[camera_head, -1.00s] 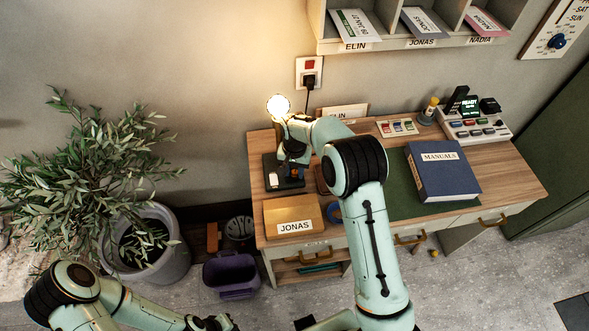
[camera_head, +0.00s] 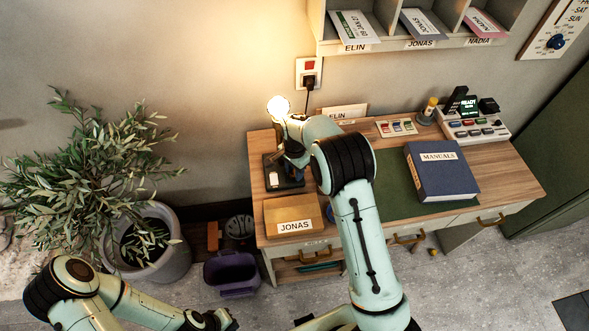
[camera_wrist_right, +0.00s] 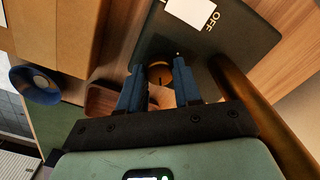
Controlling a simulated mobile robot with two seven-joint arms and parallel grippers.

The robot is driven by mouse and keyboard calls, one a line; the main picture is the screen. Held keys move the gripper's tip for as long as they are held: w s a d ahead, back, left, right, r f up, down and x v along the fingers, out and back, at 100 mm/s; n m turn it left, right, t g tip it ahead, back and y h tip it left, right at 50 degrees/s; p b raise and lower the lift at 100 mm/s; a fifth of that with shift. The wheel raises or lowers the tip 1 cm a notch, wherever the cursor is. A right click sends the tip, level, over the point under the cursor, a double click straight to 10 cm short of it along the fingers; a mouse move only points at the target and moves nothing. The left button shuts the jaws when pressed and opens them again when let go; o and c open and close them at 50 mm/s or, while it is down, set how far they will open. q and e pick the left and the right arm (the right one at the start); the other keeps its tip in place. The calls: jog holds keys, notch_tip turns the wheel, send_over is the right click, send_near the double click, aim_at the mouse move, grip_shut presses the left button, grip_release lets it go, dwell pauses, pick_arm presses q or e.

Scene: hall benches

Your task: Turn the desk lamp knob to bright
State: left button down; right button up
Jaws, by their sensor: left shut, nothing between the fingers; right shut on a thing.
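The desk lamp's bulb (camera_head: 278,106) is lit at the desk's back left corner, partly hidden by my right arm. Its dark base (camera_head: 270,182) stands below, with a white label; the right wrist view shows the word OFF on the base (camera_wrist_right: 235,45). My right gripper (camera_head: 289,163) is down over the base. In the right wrist view its blue fingers (camera_wrist_right: 160,80) are shut on the round brass knob (camera_wrist_right: 159,72), which shows a dark mark. I cannot read where the knob points. My left gripper (camera_head: 228,320) is shut and empty, low at the bottom edge, away from the desk.
A JONAS box (camera_head: 290,210) sits close in front of the lamp base. A blue round thing (camera_wrist_right: 35,84) lies beside it. A brass post (camera_wrist_right: 245,95) rises close to my right gripper. The MANUALS binder (camera_head: 440,175) lies at right.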

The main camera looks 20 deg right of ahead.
dwell(0.3)
jog(key=o, duration=1)
jog(key=shift+o, duration=0.2)
jog(key=shift+r, duration=0.1)
notch_tip(320, 180, up, 7)
jog(key=shift+r, duration=0.2)
